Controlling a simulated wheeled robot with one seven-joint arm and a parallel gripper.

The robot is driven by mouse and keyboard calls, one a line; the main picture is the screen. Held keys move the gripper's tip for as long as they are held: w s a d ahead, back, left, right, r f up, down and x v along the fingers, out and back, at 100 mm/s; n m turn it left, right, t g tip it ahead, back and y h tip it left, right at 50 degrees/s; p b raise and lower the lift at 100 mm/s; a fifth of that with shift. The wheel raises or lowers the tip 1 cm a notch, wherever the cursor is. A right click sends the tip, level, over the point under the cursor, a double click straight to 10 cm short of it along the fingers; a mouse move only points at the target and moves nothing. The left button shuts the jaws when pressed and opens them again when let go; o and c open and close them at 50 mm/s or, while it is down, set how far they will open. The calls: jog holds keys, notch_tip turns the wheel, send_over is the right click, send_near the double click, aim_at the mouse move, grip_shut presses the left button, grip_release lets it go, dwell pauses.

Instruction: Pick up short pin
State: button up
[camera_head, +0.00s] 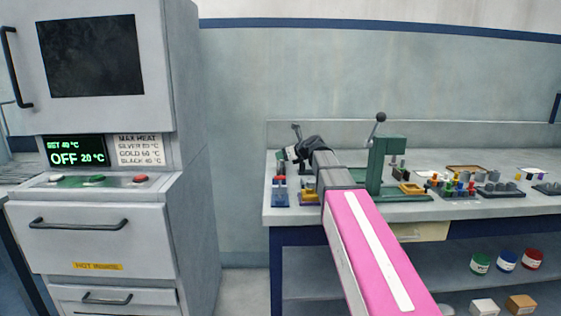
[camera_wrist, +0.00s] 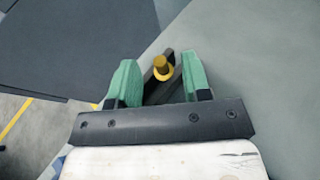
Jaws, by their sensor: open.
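In the wrist view, a small yellow pin (camera_wrist: 161,65) with a round collar stands in or on a dark holder (camera_wrist: 151,88). It is the only pin visible there, and I cannot tell its length. My gripper (camera_wrist: 159,62) has two green fingers, spread apart on either side of the pin. No contact with the pin shows. In the head view my gripper (camera_head: 297,150) is over the left end of the bench, mostly hidden by my own arm, and the pin cannot be made out.
The bench (camera_head: 235,0) is replaced here by its grey worktop (camera_head: 505,205). A green press (camera_head: 377,165) with a lever stands right of my arm. Small racks with coloured pieces (camera_head: 458,187) fill the right. A blue stand (camera_head: 280,192) is near the left edge. A grey oven cabinet (camera_head: 185,120) stands left.

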jog(key=shift+w+a+f, duration=0.15)
jog(key=shift+w+a, duration=0.1)
jog(key=shift+w, duration=0.05)
grip_shut()
jog(key=shift+r, duration=0.65)
jog(key=s+a+r, duration=0.7)
jog(key=a+r, duration=0.2)
jog(key=shift+s+r, duration=0.35)
jog(key=shift+r, duration=0.05)
